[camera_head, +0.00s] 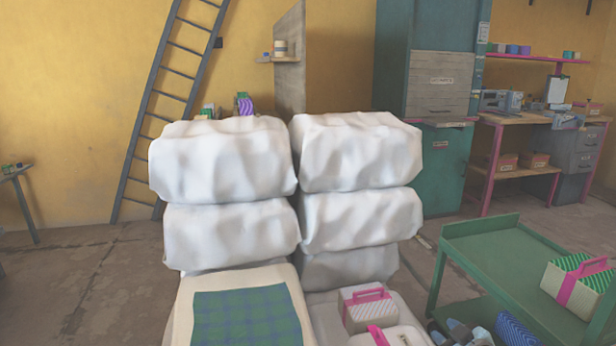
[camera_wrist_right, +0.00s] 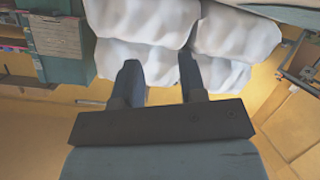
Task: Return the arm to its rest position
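My right gripper (camera_wrist_right: 158,64) shows in the right wrist view with its two dark fingers apart and nothing between them. The white wrapped bales (camera_wrist_right: 145,55) are beyond the fingers, and this view looks upside down. In the head view, blue-grey shapes at the bottom right edge, beside the green cart, may be part of my right gripper (camera_head: 466,331); they are too cut off to be sure. My left gripper and arm are not in view.
Two stacks of white bales (camera_head: 225,160) (camera_head: 357,150) stand ahead. A cream block with a plaid cloth (camera_head: 245,318) and white boxes with pink handles (camera_head: 368,308) are in front. A green cart (camera_head: 490,240) holds a striped box (camera_head: 575,285) at right. Open floor lies left.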

